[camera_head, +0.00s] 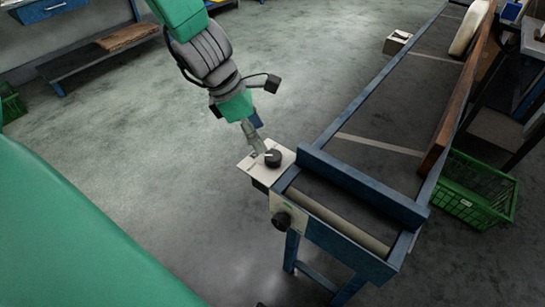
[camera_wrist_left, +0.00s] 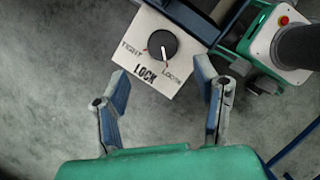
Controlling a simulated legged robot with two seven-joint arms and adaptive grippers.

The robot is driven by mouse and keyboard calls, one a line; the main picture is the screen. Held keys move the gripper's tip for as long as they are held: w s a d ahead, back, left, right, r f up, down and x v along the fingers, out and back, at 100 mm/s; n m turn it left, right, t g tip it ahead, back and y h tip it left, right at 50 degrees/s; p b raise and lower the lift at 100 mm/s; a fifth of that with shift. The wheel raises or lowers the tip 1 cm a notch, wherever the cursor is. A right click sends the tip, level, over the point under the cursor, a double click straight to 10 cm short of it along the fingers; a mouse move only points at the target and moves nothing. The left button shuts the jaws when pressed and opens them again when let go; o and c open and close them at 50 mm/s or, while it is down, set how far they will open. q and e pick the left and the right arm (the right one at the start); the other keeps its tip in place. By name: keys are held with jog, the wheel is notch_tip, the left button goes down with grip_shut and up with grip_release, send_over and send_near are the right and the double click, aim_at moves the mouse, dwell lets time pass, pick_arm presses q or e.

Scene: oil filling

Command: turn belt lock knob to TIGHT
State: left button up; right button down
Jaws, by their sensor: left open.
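The belt lock knob (camera_head: 273,158) is a round black knob on a white plate (camera_head: 255,170) at the near left corner of the conveyor. In the left wrist view the knob (camera_wrist_left: 161,44) sits above the word LOCK, with TIGHT to its left and a label that looks like LOOSEN to its right. In the head view the left gripper (camera_head: 256,143) is beside the knob. My right gripper is out of view.
The blue-framed conveyor (camera_head: 365,190) runs away to the upper right, with a raised blue crossbar near its front. A second black knob (camera_head: 282,220) is on its end panel. A green crate (camera_head: 475,190) stands on the floor at right.

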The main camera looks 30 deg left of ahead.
aim_at(273, 154)
pick_arm(q)
jog(key=b+x, duration=0.1)
jog(key=x, duration=0.2)
jog(key=b+x, duration=0.1)
jog(key=x, duration=0.2)
jog(key=shift+d+f+b, duration=0.2)
jog(key=shift+d+b, duration=0.1)
jog(key=shift+d, duration=0.05)
jog(key=shift+w+d+f, duration=0.1)
jog(key=shift+w+f, duration=0.1)
jog(key=shift+f, duration=0.3)
jog(key=c, duration=1.1)
